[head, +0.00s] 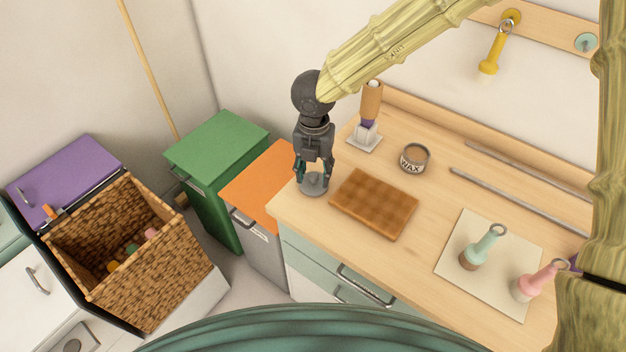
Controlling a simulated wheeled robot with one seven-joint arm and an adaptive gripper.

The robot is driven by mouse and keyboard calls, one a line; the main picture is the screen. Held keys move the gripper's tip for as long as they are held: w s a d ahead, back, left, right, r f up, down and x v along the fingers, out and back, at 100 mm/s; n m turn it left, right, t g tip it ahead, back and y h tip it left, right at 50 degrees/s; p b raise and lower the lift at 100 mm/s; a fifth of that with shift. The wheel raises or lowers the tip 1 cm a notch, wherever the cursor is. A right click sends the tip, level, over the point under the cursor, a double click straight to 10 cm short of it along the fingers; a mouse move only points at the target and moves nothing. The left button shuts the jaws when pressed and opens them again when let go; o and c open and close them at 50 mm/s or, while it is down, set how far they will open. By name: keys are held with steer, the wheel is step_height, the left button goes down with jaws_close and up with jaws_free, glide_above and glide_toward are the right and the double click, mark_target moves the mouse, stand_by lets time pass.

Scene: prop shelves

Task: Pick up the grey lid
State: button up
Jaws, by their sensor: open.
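The grey lid (314,186) is a small round disc with a raised middle. It lies on the wooden counter (294,215) near its left corner. My gripper (314,176) points down right above the lid, with a finger on either side of the lid's middle. The fingers are open. I cannot tell whether they touch the lid. The gripper partly hides the lid's top.
A brown checkered block (374,203) lies just right of the lid. A WAX tin (414,158) and a wooden-handled tool (369,110) stand behind. A mat (480,283) bears a mint tool (484,245) and a pink tool (538,281). An orange-topped bin (258,188) adjoins the counter.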

steer(key=shift+f, duration=0.7)
steer(key=shift+c, duration=0.2)
steer(key=c, duration=0.9)
steer(key=shift+r, duration=0.1)
